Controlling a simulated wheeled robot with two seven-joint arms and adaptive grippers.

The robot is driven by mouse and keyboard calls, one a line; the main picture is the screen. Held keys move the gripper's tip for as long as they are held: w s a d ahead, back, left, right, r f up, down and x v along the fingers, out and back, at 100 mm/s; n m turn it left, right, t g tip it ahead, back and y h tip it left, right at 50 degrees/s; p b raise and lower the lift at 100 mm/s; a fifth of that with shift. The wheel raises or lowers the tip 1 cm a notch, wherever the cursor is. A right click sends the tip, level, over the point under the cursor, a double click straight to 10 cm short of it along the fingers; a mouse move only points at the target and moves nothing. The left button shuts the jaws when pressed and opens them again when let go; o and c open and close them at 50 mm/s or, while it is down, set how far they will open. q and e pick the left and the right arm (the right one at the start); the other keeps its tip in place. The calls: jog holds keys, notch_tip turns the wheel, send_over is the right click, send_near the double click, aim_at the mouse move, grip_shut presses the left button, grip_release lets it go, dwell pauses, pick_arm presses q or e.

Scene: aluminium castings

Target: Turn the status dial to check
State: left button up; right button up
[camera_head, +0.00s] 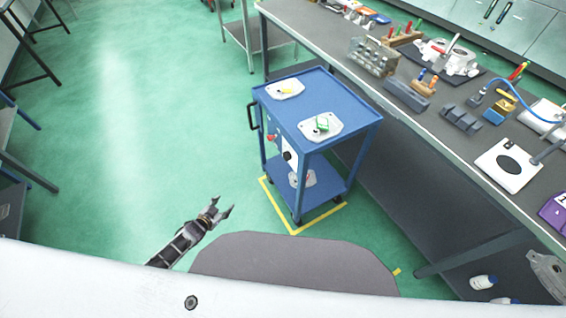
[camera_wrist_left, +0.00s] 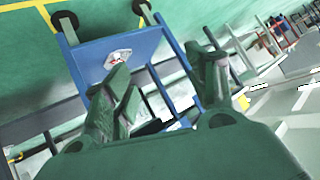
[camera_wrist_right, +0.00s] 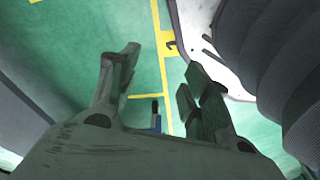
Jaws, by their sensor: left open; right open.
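The blue cart (camera_head: 340,137) stands on the green floor beside the workbench. A black dial (camera_head: 287,155) on a white plate is on its near left side, with a red knob (camera_head: 270,137) up and left of it; the dial's marks are too small to read. My left gripper (camera_head: 225,205) is open and empty, low and left of the cart, clear of the dial. The left wrist view shows part of the cart (camera_wrist_left: 140,44) beyond the fingers, but I cannot make out the dial there. My right gripper (camera_wrist_right: 160,62) is open and empty above the floor, outside the head view.
The cart's top holds two white plates (camera_head: 321,127) with small parts, and its lower shelf holds another pale item. Yellow floor tape (camera_head: 318,220) runs around the cart. The long workbench (camera_head: 420,118) with castings and tools bounds the right. The floor left of the cart is clear.

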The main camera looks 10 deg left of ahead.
pick_arm(q)
jog(key=w+d+r+m+t+h+b, duration=0.2)
jog(key=w+d+r+m+h+b, duration=0.55)
jog(key=w+r+b, duration=0.55)
jog(key=s+d+r+m+g+h+b, duration=0.2)
jog(key=s+d+r+m+h+b, duration=0.1)
jog(key=d, duration=0.4)
jog(key=shift+s+d+r+h+b, duration=0.15)
jog(key=shift+s+r+h+b, duration=0.8)
jog(key=shift+r, duration=0.4)
pick_arm(e)
jog(key=w+a+r, duration=0.3)
jog(key=w+r, duration=0.4)
jog(key=r, duration=0.1)
jog(key=shift+w+a+t+y, duration=0.15)
jog(key=shift+w+t+y, duration=0.15)
jog(key=shift+w+y, duration=0.1)
pick_arm(q)
jog(key=shift+d, duration=0.1)
jog(key=b, duration=0.2)
send_near(287, 156)
jog(key=x, duration=0.6)
jog(key=shift+x, duration=1.1)
pick_arm(e)
jog(key=shift+w+a+r+t, duration=0.15)
jog(key=shift+a+r, duration=0.05)
jog(key=shift+r, duration=0.65)
jog(key=shift+w+a+r+t, duration=0.1)
jog(key=shift+a+r+t, duration=0.05)
jog(key=shift+r, duration=0.65)
